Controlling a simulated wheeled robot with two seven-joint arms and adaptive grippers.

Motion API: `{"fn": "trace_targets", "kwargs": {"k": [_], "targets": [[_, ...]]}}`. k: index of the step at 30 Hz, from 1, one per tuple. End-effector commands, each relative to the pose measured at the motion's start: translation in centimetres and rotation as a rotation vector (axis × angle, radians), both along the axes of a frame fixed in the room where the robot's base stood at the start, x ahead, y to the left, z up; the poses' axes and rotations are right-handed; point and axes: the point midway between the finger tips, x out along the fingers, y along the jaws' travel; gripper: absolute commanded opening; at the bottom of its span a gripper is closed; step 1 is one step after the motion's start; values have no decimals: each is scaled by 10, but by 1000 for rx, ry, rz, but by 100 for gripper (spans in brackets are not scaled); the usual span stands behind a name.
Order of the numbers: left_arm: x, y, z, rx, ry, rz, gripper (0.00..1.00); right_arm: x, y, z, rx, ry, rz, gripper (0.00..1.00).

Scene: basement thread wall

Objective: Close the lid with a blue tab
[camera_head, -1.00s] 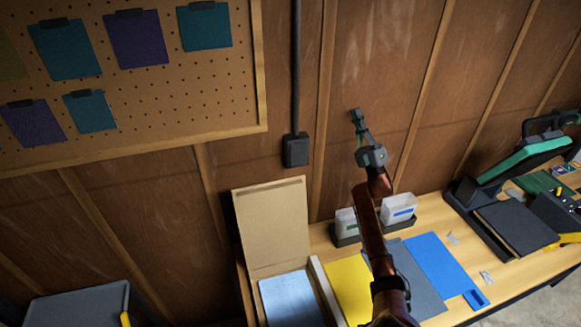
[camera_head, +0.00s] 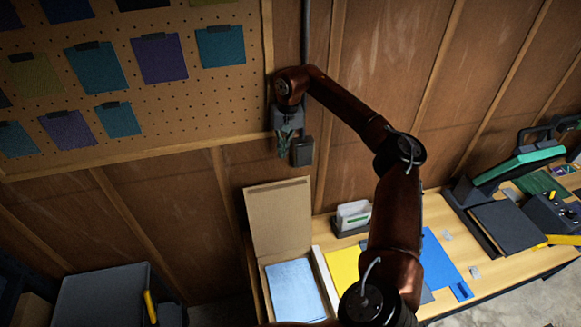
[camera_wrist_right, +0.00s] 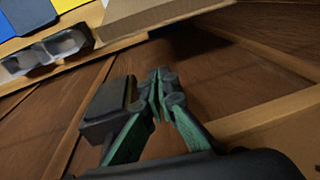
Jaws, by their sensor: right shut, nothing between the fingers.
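A cardboard box (camera_head: 262,280) on the bench stands open, with a light blue sheet (camera_head: 293,288) inside. Its tan lid (camera_head: 278,218) is raised at the back, near the wall. I cannot make out a blue tab on it. The tan board at the top of the right wrist view (camera_wrist_right: 150,14) looks like this lid. My right gripper (camera_head: 286,152) is shut and empty, pointing down in front of the wall, above the raised lid and apart from it. Its closed fingers also show in the right wrist view (camera_wrist_right: 159,82). My left gripper is not in view.
A dark wall box (camera_head: 302,151) on a conduit is right beside my right gripper. A pegboard (camera_head: 215,110) with hanging sheets is left of it. A clear bin (camera_head: 352,214), yellow and blue sheets (camera_head: 437,262) and a green-topped press (camera_head: 520,160) are on the bench.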

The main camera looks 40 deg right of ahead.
Motion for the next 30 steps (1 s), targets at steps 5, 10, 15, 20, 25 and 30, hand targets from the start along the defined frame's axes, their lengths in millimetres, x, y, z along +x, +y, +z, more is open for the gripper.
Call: {"fn": "trace_targets", "kwargs": {"k": [5, 10, 15, 20, 25, 30], "targets": [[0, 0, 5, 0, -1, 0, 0, -12, -27, -1, -91, 41, 34, 0], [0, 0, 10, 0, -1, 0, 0, -11, -28, -24, -91, 45, 36, 0], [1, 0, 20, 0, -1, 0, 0, -8, -28, -58, -89, 45, 36, 0], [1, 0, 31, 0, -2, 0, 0, -6, -29, -90, -88, 43, 35, 0], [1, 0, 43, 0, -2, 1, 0, -22, -21, -89, -90, 38, 37, 0], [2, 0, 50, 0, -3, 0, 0, -35, -13, -87, -89, 40, 37, 0]]}}
